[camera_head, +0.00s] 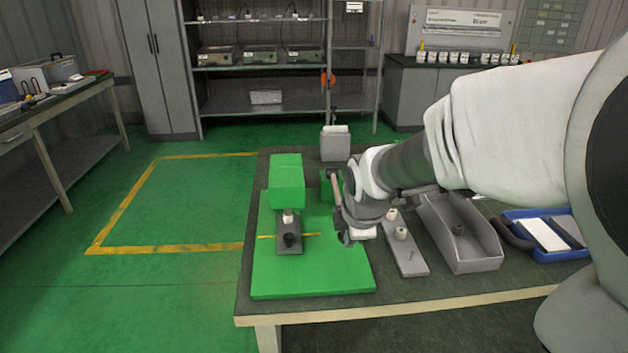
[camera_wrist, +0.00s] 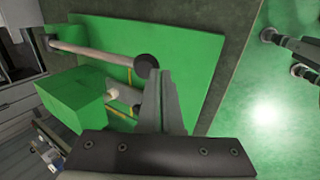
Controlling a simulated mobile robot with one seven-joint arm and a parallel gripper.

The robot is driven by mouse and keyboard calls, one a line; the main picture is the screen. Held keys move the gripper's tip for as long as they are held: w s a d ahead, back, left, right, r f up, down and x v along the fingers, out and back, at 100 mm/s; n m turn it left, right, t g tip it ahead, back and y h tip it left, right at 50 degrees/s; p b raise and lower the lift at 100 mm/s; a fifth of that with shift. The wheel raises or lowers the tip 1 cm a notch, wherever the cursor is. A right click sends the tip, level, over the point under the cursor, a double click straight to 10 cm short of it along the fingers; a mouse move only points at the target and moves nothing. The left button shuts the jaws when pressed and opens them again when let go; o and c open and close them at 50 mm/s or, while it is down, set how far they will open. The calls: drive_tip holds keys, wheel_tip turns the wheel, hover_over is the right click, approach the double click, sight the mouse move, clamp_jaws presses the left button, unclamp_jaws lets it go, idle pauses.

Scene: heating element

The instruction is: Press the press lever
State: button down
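The press has a green base plate (camera_head: 315,275) with a green block (camera_head: 287,182) on it. The press lever (camera_head: 336,190) is a grey rod beside the block. In the wrist view the lever (camera_wrist: 95,53) ends in a dark round knob (camera_wrist: 147,65). My gripper (camera_head: 348,236) is over the right part of the plate, near the lever's end. In the wrist view my gripper's fingertips (camera_wrist: 160,74) are together, with nothing seen between them, right beside the knob. I cannot tell whether they touch it. My gripper and wrist hide part of the lever in the head view.
A small grey fixture (camera_head: 289,240) with a white peg stands on the plate. To the right are a grey strip (camera_head: 408,262) with a white peg, a grey bin (camera_head: 476,262) and a blue tray (camera_head: 555,254). The floor (camera_head: 170,205) left of the table is clear.

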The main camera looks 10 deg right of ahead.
drive_tip(key=p+v, duration=0.2)
drive_tip(key=v, duration=0.9)
drive_tip(key=shift+p, duration=0.3)
drive_tip(key=shift+s, duration=0.2)
drive_tip(key=s+d+r+m+p, duration=0.1)
drive_tip(key=s+r+m+p, duration=0.9)
drive_tip(key=s+m, duration=0.5)
drive_tip(key=r+m, duration=0.1)
drive_tip(key=m, duration=0.1)
drive_tip(key=shift+d+m, duration=0.4)
